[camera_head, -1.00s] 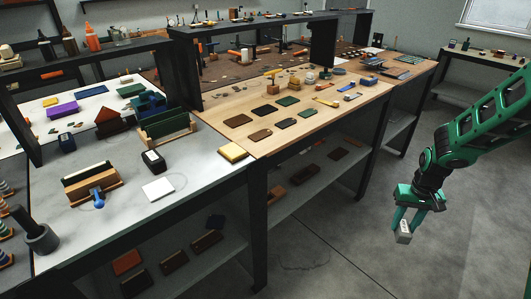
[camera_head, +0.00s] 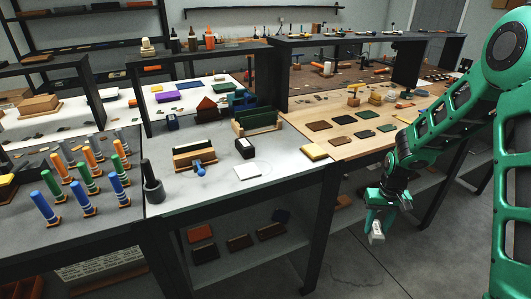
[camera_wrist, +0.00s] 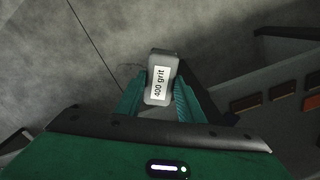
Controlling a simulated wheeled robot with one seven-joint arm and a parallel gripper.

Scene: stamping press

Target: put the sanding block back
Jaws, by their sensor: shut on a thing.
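My green gripper (camera_head: 375,226) is in front of the benches at the right of the head view, over the floor. It is shut on a small grey sanding block (camera_head: 377,236) and holds it clear of any surface. In the wrist view the sanding block (camera_wrist: 158,92) sits between the fingertips, with a white label reading "400 grit". The place where the block belongs cannot be told from these frames.
Coloured pegs (camera_head: 83,178) stand left. Shelves below hold several blocks.

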